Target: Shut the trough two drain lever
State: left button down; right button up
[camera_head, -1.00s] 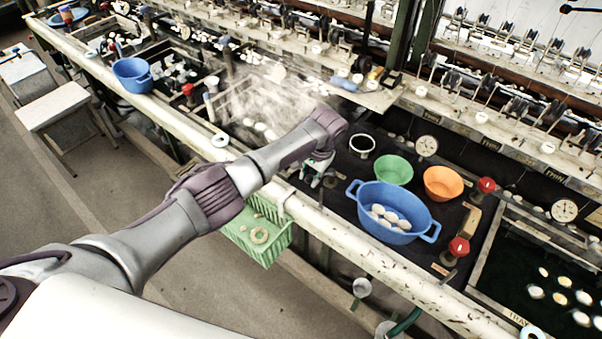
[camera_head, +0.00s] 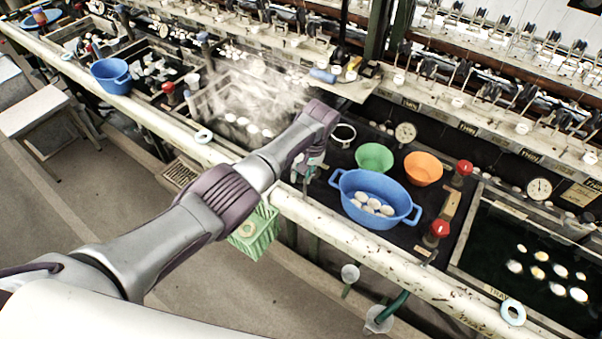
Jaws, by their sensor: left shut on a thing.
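My left arm reaches in from the left across the front rail (camera_head: 345,240). My left gripper (camera_head: 306,172) points down just behind that rail, between the steaming trough (camera_head: 240,105) and the blue basin (camera_head: 372,186). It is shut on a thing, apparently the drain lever. The wrist and fingers hide most of the thing, and its angle cannot be told. Pale cocoons float in the steaming trough. My right gripper is not in view.
The blue basin holds several cocoons, close right of my gripper. Green (camera_head: 374,157) and orange (camera_head: 423,169) bowls stand behind it. Red knobs (camera_head: 440,229) stand further right. A green crate (camera_head: 263,229) hangs below the rail under my arm.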

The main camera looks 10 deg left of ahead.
pick_arm(q)
jog(key=shift+w+r, duration=0.2)
jog(key=shift+r, duration=0.05)
jog(key=c, duration=0.9)
grip_release()
jog(key=shift+f, duration=0.15)
jog(key=shift+s, duration=0.1)
notch_tip(320, 180, up, 12)
jog(key=d, duration=0.2)
jog(key=shift+w+d, duration=0.15)
jog(key=shift+w, duration=0.1)
jog(key=shift+f, duration=0.2)
